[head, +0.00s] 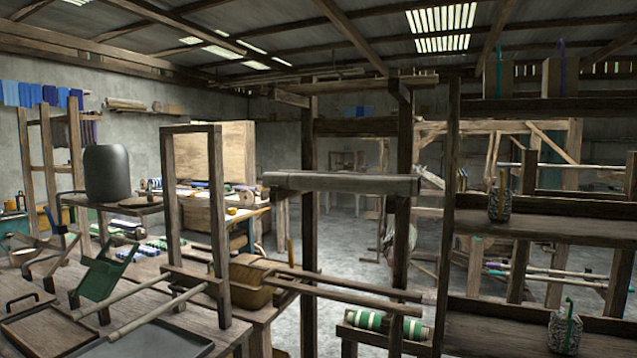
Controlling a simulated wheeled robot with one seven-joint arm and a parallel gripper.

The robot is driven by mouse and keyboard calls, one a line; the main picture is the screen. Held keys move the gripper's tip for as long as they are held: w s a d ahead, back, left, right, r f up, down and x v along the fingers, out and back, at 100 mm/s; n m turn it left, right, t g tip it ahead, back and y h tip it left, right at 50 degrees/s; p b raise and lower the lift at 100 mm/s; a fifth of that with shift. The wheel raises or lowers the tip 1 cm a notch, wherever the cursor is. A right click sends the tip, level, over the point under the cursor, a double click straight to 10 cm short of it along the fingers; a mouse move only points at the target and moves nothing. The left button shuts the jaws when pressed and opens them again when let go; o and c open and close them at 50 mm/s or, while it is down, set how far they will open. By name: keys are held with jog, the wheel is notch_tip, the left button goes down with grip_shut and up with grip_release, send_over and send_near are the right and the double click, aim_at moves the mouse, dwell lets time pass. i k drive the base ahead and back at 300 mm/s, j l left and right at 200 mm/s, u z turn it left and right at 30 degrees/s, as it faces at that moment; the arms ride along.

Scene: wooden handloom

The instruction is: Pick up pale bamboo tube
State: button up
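I cannot pick out the pale bamboo tube with certainty. Pale, round rods lie near the wooden frame at left centre: one (157,312) slants over the front of the workbench, and another (345,290) runs to the right toward a dark post. A thin pale rod (560,168) also crosses the frame at the right. These may be wood or bamboo; I cannot tell. My gripper is not in view.
A dark shelf rack (540,229) with glass jars stands at right. Dark upright posts block the middle; grey floor (345,235) shows behind.

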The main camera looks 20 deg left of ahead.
aim_at(372, 185)
jog(key=j+z, duration=0.1)
jog(key=j, duration=0.3)
jog(key=k+j, duration=0.15)
jog(key=j, duration=0.3)
jog(key=j+z, duration=0.15)
jog(key=j, duration=0.25)
jog(key=k+j+z, duration=0.1)
jog(key=j, duration=0.3)
jog(key=k+j, duration=0.2)
jog(key=j, duration=0.2)
jog(key=k+j+z, duration=0.15)
jog(key=j, duration=0.25)
jog(key=j+z, duration=0.1)
jog(key=j, duration=0.3)
jog(key=k, duration=0.05)
